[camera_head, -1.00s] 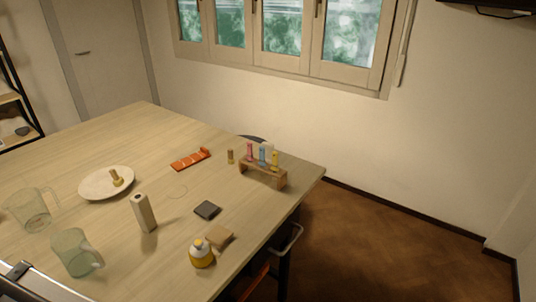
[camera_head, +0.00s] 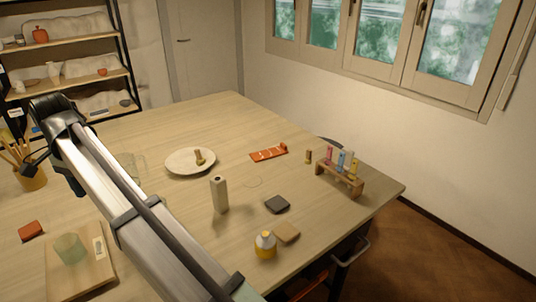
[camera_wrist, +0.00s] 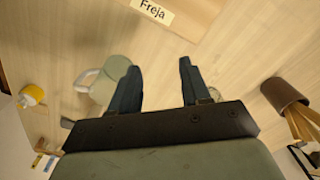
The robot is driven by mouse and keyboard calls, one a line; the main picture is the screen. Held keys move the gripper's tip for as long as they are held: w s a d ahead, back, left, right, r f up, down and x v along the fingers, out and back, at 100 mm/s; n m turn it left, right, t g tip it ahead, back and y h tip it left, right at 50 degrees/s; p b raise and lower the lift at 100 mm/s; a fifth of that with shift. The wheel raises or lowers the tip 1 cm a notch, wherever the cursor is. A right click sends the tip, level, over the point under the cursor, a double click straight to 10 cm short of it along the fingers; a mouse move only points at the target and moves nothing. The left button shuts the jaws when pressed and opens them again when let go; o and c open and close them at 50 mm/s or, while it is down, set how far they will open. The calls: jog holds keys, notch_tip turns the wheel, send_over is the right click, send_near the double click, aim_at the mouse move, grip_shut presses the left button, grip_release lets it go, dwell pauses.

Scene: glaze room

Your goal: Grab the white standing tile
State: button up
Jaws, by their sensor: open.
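The white standing tile (camera_head: 219,195) is a tall, narrow, pale slab with a dark hole near its top. It stands upright on the wooden table in the head view, just right of my arm, clear of its neighbours. I cannot make it out in the wrist view. My gripper (camera_wrist: 159,66) shows in the wrist view with its two dark fingers apart and bare table between them. My arm crosses the lower left of the head view; the fingers are not visible there.
A plate (camera_head: 177,167) lies behind the tile. A dark tile (camera_head: 277,204), a tan tile (camera_head: 287,232) and a yellow bottle (camera_head: 265,245) are to its right. A green jug (camera_wrist: 114,70) is beside my left finger. A brush pot (camera_wrist: 284,92) stands right, and a name-tagged board (camera_wrist: 200,14) above.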

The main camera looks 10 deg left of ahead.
jog(key=w+d+m, duration=0.4)
jog(key=w+d, duration=1.1)
jog(key=w, duration=0.4)
jog(key=m+t+y, duration=0.3)
jog(key=m+y, duration=0.1)
jog(key=m, duration=1.6)
send_near(349, 150)
jog(key=shift+m, duration=0.3)
jog(key=x, duration=1.2)
jog(key=shift+w+f, duration=0.1)
jog(key=shift+f, duration=0.3)
grip_shut()
